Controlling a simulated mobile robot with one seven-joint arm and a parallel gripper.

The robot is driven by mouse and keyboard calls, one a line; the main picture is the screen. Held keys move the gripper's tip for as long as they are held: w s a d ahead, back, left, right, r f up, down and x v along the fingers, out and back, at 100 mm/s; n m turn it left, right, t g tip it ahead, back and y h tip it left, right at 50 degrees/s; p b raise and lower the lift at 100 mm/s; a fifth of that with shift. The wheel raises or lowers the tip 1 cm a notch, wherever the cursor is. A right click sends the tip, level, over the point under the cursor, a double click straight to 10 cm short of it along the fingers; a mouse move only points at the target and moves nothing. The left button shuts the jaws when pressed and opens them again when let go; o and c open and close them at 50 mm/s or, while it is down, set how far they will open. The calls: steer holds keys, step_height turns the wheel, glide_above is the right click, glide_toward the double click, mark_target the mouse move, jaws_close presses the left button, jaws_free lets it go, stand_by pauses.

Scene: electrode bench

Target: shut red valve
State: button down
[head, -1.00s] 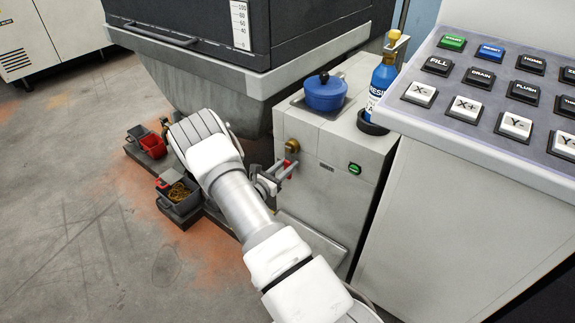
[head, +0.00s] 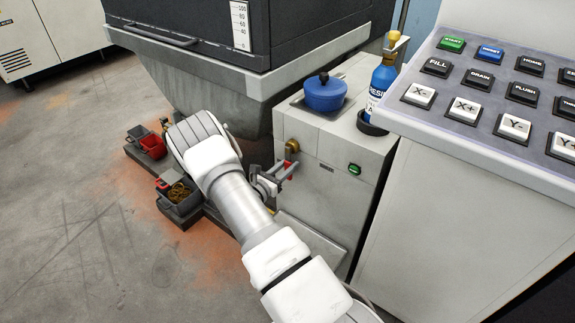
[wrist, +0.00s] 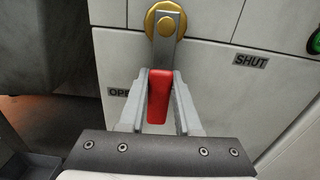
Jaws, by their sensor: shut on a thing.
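The red valve is on the front of the pale cabinet, with a brass hub (wrist: 166,20), a grey lever and a red handle (wrist: 158,98). The handle hangs down from the hub, leaning slightly left in the wrist view. My gripper (wrist: 160,78) has a grey finger on each side of the red handle and is shut on it. An "OPEN" label (wrist: 118,92), partly hidden by a finger, is at left, and a "SHUT" label (wrist: 251,60) is at upper right. In the head view the brass hub (head: 292,146) shows just above my gripper (head: 279,174).
A blue pot (head: 325,95) and a blue bottle (head: 382,78) stand on the cabinet top. A green button (head: 354,169) is on its front. A button console (head: 480,90) rises at right. Small bins (head: 178,198) sit on the floor at left.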

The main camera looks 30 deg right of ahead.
mark_target(310, 154)
steer(key=n+p, duration=0.1)
steer(key=s+n+p, duration=0.1)
steer(key=n, duration=0.1)
steer(key=s+n+p, duration=0.1)
steer(key=shift+s+d+r, duration=0.1)
steer(key=shift+d+r, duration=0.2)
steer(key=shift+r, duration=0.1)
steer(key=n, duration=0.1)
steer(key=s+n+p, duration=0.1)
steer(key=r+n+p, duration=0.1)
steer(key=n, duration=0.1)
steer(key=shift+s+d, duration=0.25)
steer(key=shift+d, duration=0.05)
steer(key=n+p, duration=0.1)
steer(key=s+r+n+p, duration=0.1)
steer(key=n, duration=0.1)
steer(key=n+p, duration=0.1)
steer(key=shift+s+d+r+n+p, duration=0.2)
steer(key=shift+d+r+n+p, duration=0.1)
steer(key=shift+r, duration=0.1)
steer(key=shift+s+r+n+p, duration=0.15)
steer(key=shift+r+n+p, duration=0.35)
steer(key=shift+n, duration=0.5)
steer(key=shift+s+r+n+p, duration=0.1)
steer(key=shift+r+n+p, duration=0.4)
steer(key=shift+n, duration=0.5)
steer(key=c, duration=0.6)
jaws_free()
